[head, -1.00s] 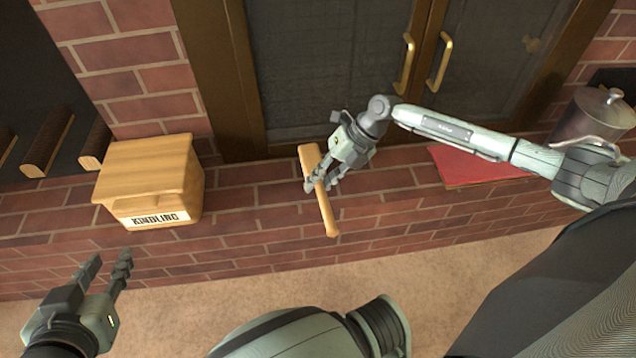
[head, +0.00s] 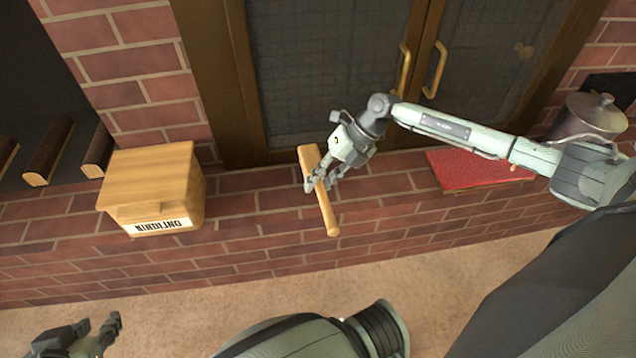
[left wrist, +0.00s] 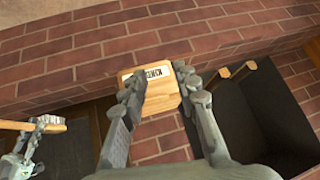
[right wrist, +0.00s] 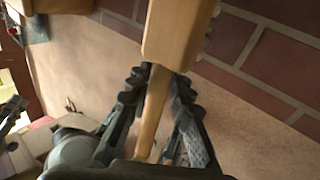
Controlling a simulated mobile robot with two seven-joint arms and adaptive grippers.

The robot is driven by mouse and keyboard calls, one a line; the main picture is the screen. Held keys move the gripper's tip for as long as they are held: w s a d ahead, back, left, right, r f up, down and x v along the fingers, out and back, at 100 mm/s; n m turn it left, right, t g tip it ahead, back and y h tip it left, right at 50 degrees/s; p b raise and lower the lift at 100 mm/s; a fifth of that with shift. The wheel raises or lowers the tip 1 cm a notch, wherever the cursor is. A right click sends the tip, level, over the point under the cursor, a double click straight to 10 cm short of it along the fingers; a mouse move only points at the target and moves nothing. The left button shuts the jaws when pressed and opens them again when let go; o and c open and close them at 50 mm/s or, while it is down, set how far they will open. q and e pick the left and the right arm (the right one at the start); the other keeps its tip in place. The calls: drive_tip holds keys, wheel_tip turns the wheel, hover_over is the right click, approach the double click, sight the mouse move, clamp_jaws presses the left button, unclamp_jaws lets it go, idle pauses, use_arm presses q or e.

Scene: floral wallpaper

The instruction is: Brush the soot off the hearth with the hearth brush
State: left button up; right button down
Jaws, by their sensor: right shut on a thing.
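The hearth brush (head: 328,212) has a wooden handle and wider wooden head. My right gripper (head: 321,184) is shut around its handle, in front of the dark glazed doors above the brick hearth (head: 275,200). In the left wrist view its bristles (left wrist: 52,127) show under the head; in the right wrist view the wooden head (right wrist: 178,35) lies beyond the fingers. I cannot tell whether the bristles touch the brick. My left gripper (head: 98,324) is open and empty, low at the left over the carpet. I cannot make out soot in these frames.
A wooden kindling box (head: 152,185) stands on the hearth at left, near several logs (head: 48,150). A red book or mat (head: 475,170) and a metal pot (head: 588,120) are at right. The brick between box and brush is clear.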

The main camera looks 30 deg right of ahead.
use_arm(q)
drive_tip(key=shift+s+a+f+g+y, duration=0.15)
drive_tip(key=shift+s+a+f+g, duration=0.1)
drive_tip(key=shift+s+a, duration=0.25)
drive_tip(key=shift+s+a+f+g+y, duration=0.15)
drive_tip(key=shift+s+a+f+g, duration=0.1)
drive_tip(key=shift+s+a, duration=0.25)
